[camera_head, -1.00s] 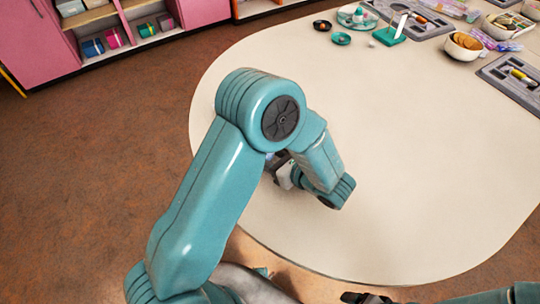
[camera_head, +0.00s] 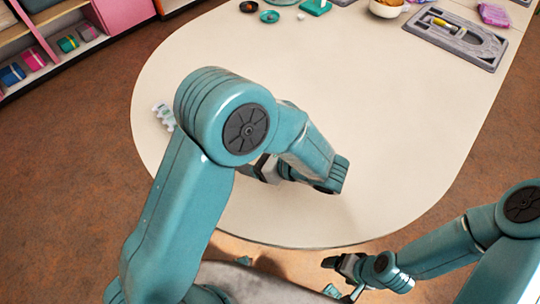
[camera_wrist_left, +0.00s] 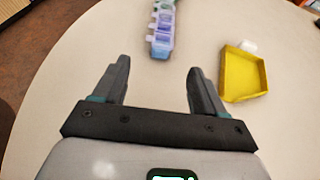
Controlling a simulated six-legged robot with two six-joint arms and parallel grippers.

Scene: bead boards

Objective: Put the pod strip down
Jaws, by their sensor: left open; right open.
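The pod strip (camera_wrist_left: 162,28), a row of lilac and pale blue pods, lies on the cream table ahead of my left gripper in the left wrist view. One end of it runs out of the top of that view. In the head view, part of a pale strip (camera_head: 163,116) shows at the table's left side, partly hidden by my left arm. My left gripper (camera_wrist_left: 157,75) is open and empty, with its fingers apart and clear of the strip. My right gripper (camera_head: 336,277) is open and empty off the table's near edge.
A yellow open tray (camera_wrist_left: 244,76) with a white piece at its rim sits right of my left gripper. At the far side are a grey tool tray (camera_head: 456,41), a white bowl (camera_head: 386,9) and small dishes (camera_head: 269,16). The table's middle is clear.

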